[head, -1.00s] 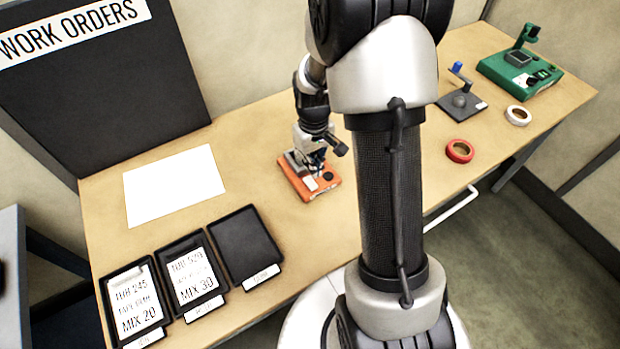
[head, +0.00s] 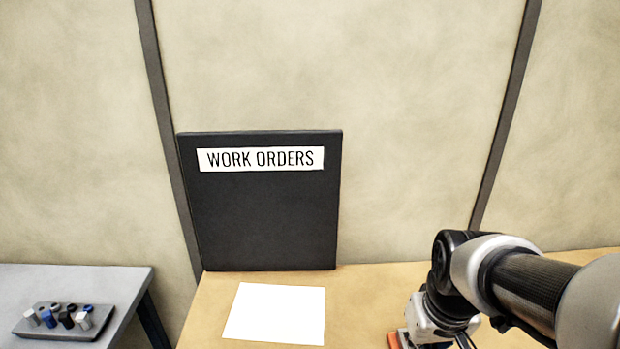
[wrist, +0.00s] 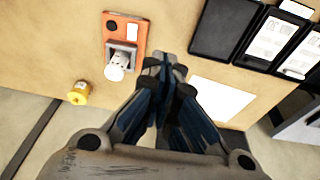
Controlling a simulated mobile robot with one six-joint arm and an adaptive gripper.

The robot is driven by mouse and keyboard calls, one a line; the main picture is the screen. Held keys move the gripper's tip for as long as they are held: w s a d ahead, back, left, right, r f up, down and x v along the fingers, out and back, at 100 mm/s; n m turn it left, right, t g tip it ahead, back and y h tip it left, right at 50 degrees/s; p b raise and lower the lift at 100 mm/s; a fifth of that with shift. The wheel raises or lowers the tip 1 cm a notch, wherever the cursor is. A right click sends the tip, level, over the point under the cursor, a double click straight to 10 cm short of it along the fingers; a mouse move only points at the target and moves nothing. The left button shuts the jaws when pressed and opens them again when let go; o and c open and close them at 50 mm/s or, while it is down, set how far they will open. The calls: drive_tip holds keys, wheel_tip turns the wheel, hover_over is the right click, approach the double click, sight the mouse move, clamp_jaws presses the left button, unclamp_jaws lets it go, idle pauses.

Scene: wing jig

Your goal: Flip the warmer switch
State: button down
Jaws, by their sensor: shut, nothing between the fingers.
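An orange device (wrist: 125,28), which looks like the warmer, lies on the bench at the upper left of the wrist view. It has a round black knob or switch (wrist: 110,26), a white label (wrist: 133,30) and a grey holder (wrist: 130,52) with a white piece (wrist: 116,70) in it. I cannot tell the switch's position. My gripper (wrist: 165,62) is shut and empty, with its fingertips to the right of the device in the picture, apart from it. In the head view only a corner of the orange device (head: 393,341) shows, beside my arm.
A yellow spool-like piece (wrist: 78,93) is left of the gripper. A white sheet (head: 275,313) lies on the bench below the black WORK ORDERS board (head: 265,220). Black trays (wrist: 228,25) are at the upper right of the wrist view. A grey side table (head: 110,283) holds a rack of vials (head: 62,318).

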drive_tip(key=s+a+r+t, duration=0.1)
drive_tip(key=s+a+r, duration=0.1)
drive_tip(key=s, duration=0.4)
drive_tip(key=s+a+r+t, duration=0.1)
drive_tip(key=s+a+r, duration=0.1)
drive_tip(key=s, duration=0.3)
drive_tip(key=shift+s+a+r, duration=0.25)
drive_tip(key=shift+s+r, duration=0.1)
drive_tip(key=shift+r, duration=0.15)
